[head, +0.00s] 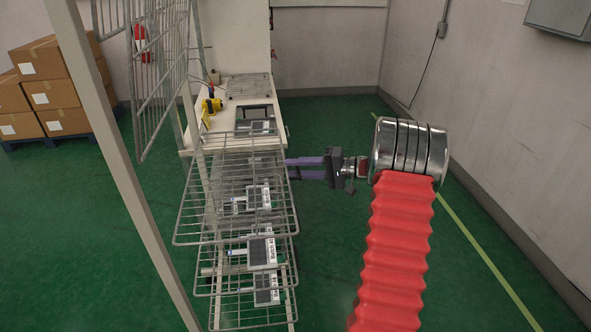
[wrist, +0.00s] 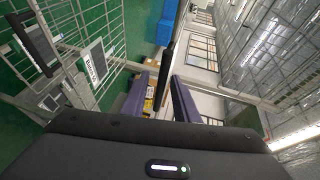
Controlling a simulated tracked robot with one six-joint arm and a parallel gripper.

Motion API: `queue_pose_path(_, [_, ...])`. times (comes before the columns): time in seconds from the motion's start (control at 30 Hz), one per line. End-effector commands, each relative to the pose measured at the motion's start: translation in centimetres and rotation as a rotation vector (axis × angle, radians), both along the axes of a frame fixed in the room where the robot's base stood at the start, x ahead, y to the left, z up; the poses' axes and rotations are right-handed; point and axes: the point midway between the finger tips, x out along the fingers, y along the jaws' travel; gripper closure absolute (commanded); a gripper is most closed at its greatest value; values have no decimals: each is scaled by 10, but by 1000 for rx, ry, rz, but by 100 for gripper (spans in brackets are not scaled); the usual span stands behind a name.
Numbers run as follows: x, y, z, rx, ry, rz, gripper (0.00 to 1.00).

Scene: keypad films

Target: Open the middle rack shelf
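The wire rack (head: 181,215) stands left of centre in the head view, with several wire shelves one above another, holding grey labelled items. A wide wire shelf (head: 225,235) sits at mid-height. My gripper (head: 290,169) reaches in from the right, its purple fingers at the rack's right side near this shelf. In the wrist view my gripper (wrist: 160,80) has its fingers apart. A dark upright handle bar (wrist: 166,62) shows between them, with gaps on both sides. Which shelf this bar belongs to I cannot tell.
A wire door panel (head: 160,70) and a pale post (head: 110,150) stand at the left. Behind the rack is a white table (head: 205,115) with a yellow tool (head: 210,106). Cardboard boxes (head: 55,85) are stacked far left. Green floor is clear right of the rack.

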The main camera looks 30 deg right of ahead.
Motion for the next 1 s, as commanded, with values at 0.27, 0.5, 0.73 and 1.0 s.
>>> queue_pose_path(0.27, [0,0,0,0,0,0,88])
queue_pose_path(0.5, [-1,0,-2,0,4,0,100])
queue_pose_path(0.73, [-1,0,-4,-1,7,-1,100])
queue_pose_path(1.0, [-1,2,-4,-4,11,1,100])
